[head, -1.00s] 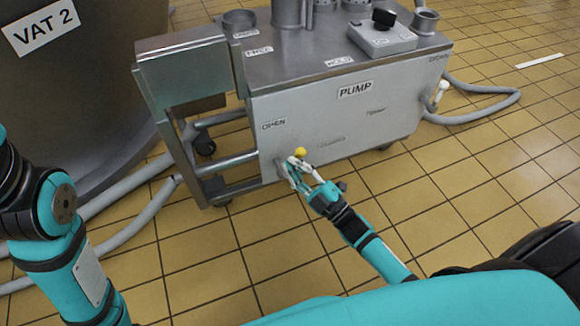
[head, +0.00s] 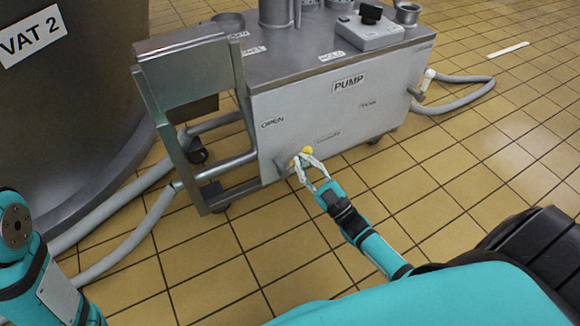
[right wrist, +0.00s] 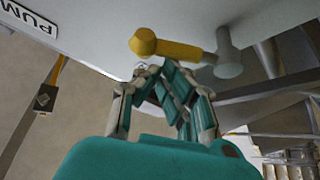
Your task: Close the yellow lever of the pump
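The pump's yellow lever (right wrist: 175,49) runs sideways from a grey pivot (right wrist: 228,60) on the pump's face, its rounded knob at the left end. In the head view the yellow knob (head: 307,150) shows low on the pump's front, right of and below the OPEN label (head: 272,123). My right gripper (head: 303,157) is right at the lever. In the right wrist view its fingertips (right wrist: 150,71) come together just below the knob, with the lever not between them. I cannot tell whether they touch it. My left gripper is out of view; only my left arm shows.
The grey pump cart (head: 340,112) stands on yellow floor tiles, with a panel (head: 185,75) at its left end. Hoses (head: 140,235) run along the floor at left, beside VAT 2 (head: 70,120). Another lever with a pale handle (head: 428,80) is at the cart's right. Floor in front is clear.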

